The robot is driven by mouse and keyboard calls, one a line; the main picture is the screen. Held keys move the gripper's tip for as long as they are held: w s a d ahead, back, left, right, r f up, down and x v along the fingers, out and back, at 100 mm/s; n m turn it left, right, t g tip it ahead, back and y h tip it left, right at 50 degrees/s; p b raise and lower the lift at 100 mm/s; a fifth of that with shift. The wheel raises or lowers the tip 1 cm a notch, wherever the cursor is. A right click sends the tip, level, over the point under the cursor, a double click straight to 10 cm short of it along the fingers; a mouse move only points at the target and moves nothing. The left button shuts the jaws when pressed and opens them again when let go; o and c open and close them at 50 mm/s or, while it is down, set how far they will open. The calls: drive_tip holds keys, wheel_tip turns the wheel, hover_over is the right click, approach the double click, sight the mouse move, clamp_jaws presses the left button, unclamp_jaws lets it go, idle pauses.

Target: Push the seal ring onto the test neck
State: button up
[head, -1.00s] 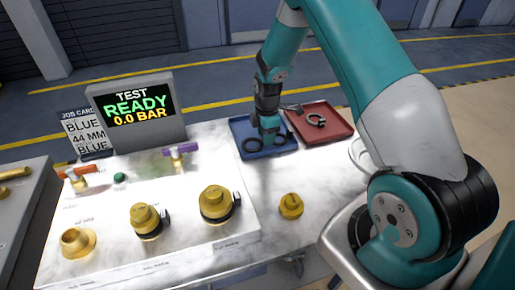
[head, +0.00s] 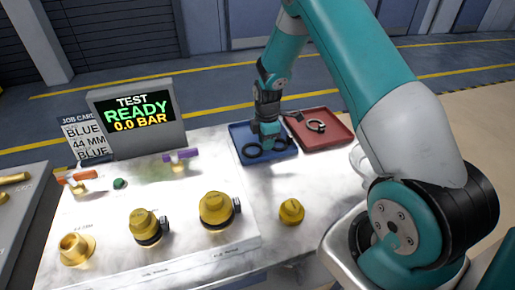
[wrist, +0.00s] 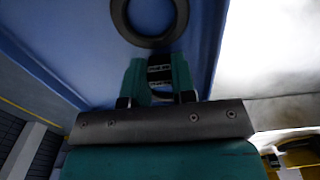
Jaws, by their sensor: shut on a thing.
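My gripper (head: 267,143) points down into the blue tray (head: 236,133). It is shut on a dark ring, partly hidden by the fingers; in the wrist view my gripper (wrist: 160,78) shows part of this ring between its jaws. Another black seal ring (head: 252,150) lies flat in the tray beside the gripper; it also shows in the wrist view (wrist: 118,15). An open brass neck (head: 76,247) stands at the left of the bench panel. Two other brass fittings, the middle one (head: 143,222) and the right one (head: 215,207), look capped. I cannot read which is the test neck.
A red tray (head: 335,139) with a metal clamp (head: 316,126) adjoins the blue tray on the right. A loose brass cap (head: 291,211) sits on the bench. The screen (head: 139,110) reads TEST READY 0.0 BAR. The job card (head: 88,136) reads BLUE, 44 MM, BLUE.

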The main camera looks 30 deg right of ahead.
drive_tip(key=shift+r+p, duration=2)
drive_tip(key=shift+r, duration=0.95)
